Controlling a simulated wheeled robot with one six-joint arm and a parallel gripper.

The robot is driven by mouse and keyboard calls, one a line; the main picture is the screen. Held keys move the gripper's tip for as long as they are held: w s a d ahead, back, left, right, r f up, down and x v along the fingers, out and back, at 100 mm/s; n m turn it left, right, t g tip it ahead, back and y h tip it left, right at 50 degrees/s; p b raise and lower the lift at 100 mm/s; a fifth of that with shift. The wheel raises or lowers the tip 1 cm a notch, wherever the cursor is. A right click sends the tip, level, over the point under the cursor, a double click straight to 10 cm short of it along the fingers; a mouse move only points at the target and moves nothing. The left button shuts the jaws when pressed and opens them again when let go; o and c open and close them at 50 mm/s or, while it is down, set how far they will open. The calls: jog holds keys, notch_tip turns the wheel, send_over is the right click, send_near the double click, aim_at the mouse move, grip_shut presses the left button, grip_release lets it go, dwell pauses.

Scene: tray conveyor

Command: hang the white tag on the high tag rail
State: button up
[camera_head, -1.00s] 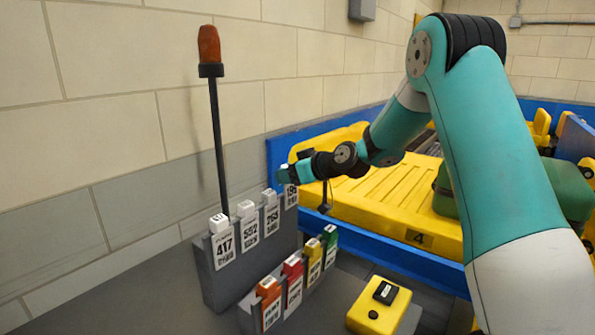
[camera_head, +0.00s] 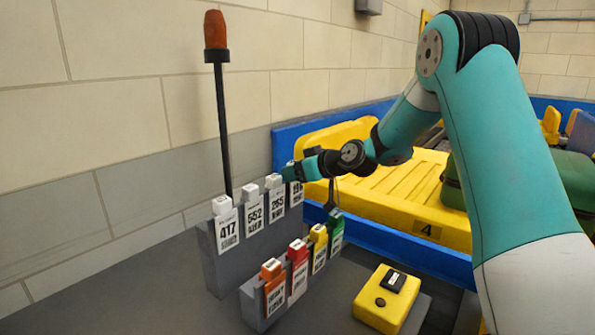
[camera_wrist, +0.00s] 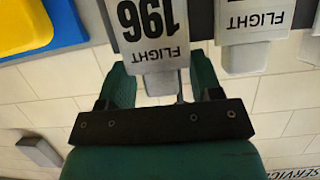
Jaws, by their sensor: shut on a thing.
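The white tag marked 196 (camera_head: 297,192) is at the far end of the high tag rail (camera_head: 213,262), a raised grey block, beside other white tags. My gripper (camera_head: 289,172) is at the top of this tag. In the wrist view the tag (camera_wrist: 150,28) shows upside down, its white top block between the two green fingers of my gripper (camera_wrist: 158,84), which is shut on it. The tag's lower end is outside the wrist view. I cannot tell whether the rail bears its weight.
White tags 417 (camera_head: 227,231), 552 (camera_head: 252,214) and 263 (camera_head: 277,206) hang nearer on the high rail. A lower rail holds coloured tags, red (camera_head: 298,272) among them. A lamp post (camera_head: 222,130) rises behind. A yellow button box (camera_head: 386,299) and yellow tray (camera_head: 395,205) are right.

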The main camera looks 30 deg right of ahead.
jog(key=o, duration=1)
jog(key=shift+s+f, duration=0.15)
jog(key=shift+f, duration=0.55)
jog(key=shift+a, duration=0.15)
jog(key=b+v, duration=0.1)
jog(key=v, duration=0.5)
jog(key=b+v, duration=0.1)
jog(key=v, duration=0.5)
jog(key=r+b+v, duration=0.1)
jog(key=v, duration=0.4)
jog(key=shift+d+r, duration=0.25)
jog(key=shift+d, duration=0.2)
